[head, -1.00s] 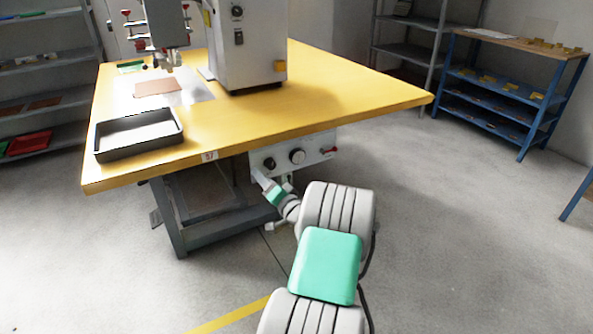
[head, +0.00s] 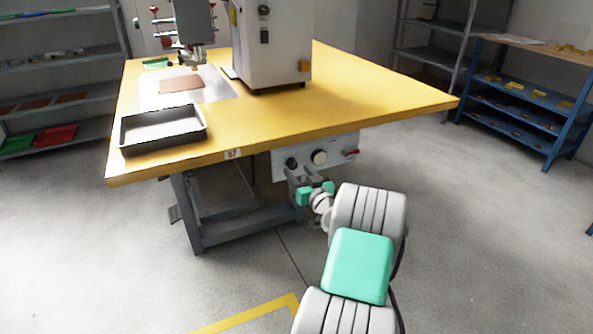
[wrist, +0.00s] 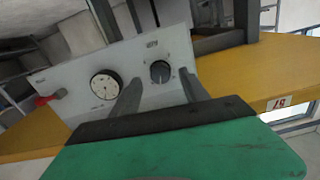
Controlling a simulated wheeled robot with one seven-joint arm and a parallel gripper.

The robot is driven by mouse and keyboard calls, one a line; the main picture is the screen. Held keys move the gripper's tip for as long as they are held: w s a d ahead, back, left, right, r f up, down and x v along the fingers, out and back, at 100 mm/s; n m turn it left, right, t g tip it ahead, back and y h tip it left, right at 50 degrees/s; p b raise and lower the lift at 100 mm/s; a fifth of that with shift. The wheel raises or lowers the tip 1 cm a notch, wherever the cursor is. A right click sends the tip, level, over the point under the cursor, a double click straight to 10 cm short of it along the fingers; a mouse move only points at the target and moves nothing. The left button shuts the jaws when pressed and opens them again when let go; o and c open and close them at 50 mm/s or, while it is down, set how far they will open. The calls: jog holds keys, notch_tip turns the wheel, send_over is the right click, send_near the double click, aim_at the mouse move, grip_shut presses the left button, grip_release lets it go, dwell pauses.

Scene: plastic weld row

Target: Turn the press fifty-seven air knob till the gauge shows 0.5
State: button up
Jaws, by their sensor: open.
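The grey control panel (head: 335,152) hangs under the yellow press table's front edge, beside a tag that reads 57 (head: 232,154). It carries the black air knob (head: 291,163) and, to its right, the round white gauge (head: 319,157). In the wrist view, turned over, the knob (wrist: 160,72) shows between the two fingers and the gauge (wrist: 106,85) to the left. The gauge needle is too small to read. My gripper (wrist: 160,80) is open and empty, with one finger on each side of the knob in the picture; contact cannot be told. In the head view my gripper (head: 295,178) is just below the knob.
A red lever (head: 352,153) sits at the panel's right end. The yellow tabletop (head: 370,95) overhangs the panel. Grey table legs (head: 190,215) stand to the left. A black-rimmed tray (head: 160,147) lies on top. The floor right of my arm is clear.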

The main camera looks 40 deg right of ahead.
aim_at(292, 164)
jog(key=shift+x, duration=1.45)
jog(key=shift+c, duration=0.4)
grip_shut()
